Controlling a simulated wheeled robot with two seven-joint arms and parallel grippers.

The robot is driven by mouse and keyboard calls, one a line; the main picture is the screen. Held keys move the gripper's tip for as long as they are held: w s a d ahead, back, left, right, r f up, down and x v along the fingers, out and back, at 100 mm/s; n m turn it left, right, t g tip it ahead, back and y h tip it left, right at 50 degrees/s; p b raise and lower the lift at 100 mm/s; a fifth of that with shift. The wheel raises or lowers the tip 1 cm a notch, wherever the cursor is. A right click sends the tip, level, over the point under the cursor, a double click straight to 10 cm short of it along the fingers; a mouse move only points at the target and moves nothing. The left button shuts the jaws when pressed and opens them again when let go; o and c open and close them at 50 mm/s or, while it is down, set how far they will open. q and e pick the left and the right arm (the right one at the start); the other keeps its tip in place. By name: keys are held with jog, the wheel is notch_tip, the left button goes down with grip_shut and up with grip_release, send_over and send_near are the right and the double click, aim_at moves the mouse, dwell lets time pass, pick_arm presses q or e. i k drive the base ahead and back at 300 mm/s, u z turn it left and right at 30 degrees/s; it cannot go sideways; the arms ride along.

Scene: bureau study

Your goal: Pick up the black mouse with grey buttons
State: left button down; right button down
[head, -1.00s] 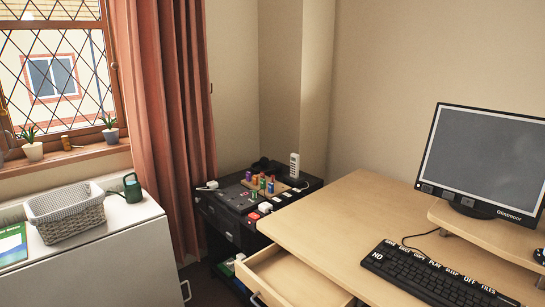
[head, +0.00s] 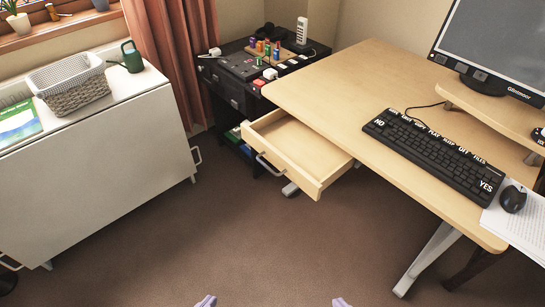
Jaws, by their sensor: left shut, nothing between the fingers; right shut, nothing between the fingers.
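A dark mouse (head: 513,198) lies on white paper at the right end of the desk, beside the keyboard. Another dark object (head: 538,135), perhaps a second mouse, sits on the raised monitor shelf and is cut by the right edge. I cannot make out grey buttons on either. My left gripper (head: 206,301) and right gripper (head: 341,302) show only as pale purple tips at the bottom edge, over the floor. Both are shut and empty, well apart from the desk top and both dark objects.
The desk (head: 345,90) has a black keyboard (head: 435,155), a monitor (head: 495,50) and an open empty drawer (head: 297,150) jutting out. A white cabinet (head: 95,160) with a basket (head: 70,85) stands left. The brown floor (head: 230,240) between is clear.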

aim_at(513, 198)
jog(key=k, duration=0.4)
jog(key=z, duration=0.7)
jog(key=i, duration=0.35)
jog(key=z, duration=0.9)
jog(key=k, duration=1.3)
jog(key=z, duration=0.8)
jog(key=i, duration=1.7)
jog(key=u, duration=0.35)
